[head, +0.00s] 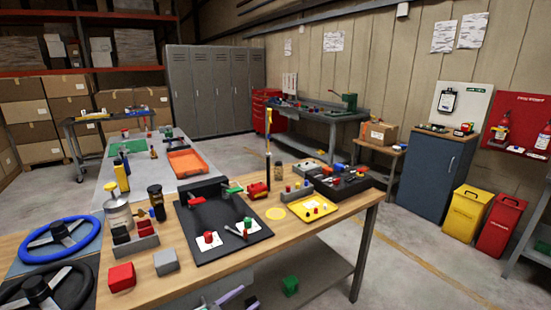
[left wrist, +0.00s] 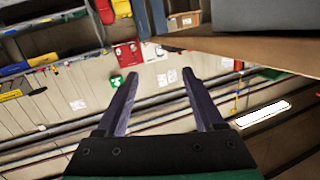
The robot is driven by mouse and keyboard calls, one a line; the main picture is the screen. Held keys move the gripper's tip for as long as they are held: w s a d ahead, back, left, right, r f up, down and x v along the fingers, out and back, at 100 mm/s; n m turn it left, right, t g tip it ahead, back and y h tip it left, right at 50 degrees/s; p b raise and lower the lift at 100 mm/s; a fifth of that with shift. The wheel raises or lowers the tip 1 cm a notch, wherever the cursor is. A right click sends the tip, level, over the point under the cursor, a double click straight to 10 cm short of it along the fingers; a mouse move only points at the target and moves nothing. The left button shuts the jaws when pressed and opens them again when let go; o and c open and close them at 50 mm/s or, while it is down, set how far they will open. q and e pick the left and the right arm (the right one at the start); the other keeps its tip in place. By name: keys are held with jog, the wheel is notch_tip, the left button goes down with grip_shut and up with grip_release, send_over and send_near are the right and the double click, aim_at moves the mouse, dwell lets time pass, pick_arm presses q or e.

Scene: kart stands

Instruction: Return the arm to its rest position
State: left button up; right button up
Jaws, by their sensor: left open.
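My left gripper (head: 230,298) shows at the bottom edge of the head view, low in front of the workbench (head: 325,215). Only its finger parts show there; most of the arm is out of frame. In the left wrist view my left gripper (left wrist: 150,78) has its two dark purple fingers spread wide apart with nothing between them. That view is tilted and looks past the fingers to the wall. My right gripper is in neither view.
The workbench edge runs close above my left gripper. Near that edge are a red block (head: 122,277), a grey block (head: 166,262) and a black tray (head: 205,249). Two steering wheels (head: 60,240) lie at left. A green block (head: 290,285) sits below the bench top.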

pick_arm(q)
jog(key=s+a+f+n+g+y, duration=0.1)
jog(key=s+a+f+n+y, duration=0.15)
jog(key=s+a+f, duration=0.4)
jog(key=s+a+f+n+g+y, duration=0.1)
jog(key=s+a+f+y, duration=0.2)
jog(key=f, duration=0.7)
jog(key=s+a+f+n+g+y, duration=0.1)
jog(key=s+a+f+n+y, duration=0.15)
jog(key=s+f, duration=0.55)
jog(key=s+a+f+g+y, duration=0.1)
jog(key=s+f, duration=0.3)
jog(key=s, duration=0.5)
jog(key=s+a+f+n+g+y, duration=0.1)
jog(key=s+f+g, duration=0.3)
jog(key=s, duration=0.6)
jog(key=s+a+f+g+y, duration=0.1)
jog(key=s+a+f+g, duration=0.1)
jog(key=s, duration=0.8)
notch_tip(320, 180, down, 3)
jog(key=shift+a+r+g, duration=0.15)
jog(key=shift+a+g, duration=0.2)
jog(key=shift+g, duration=0.35)
jog(key=shift+w, duration=0.15)
jog(key=shift+c, duration=0.3)
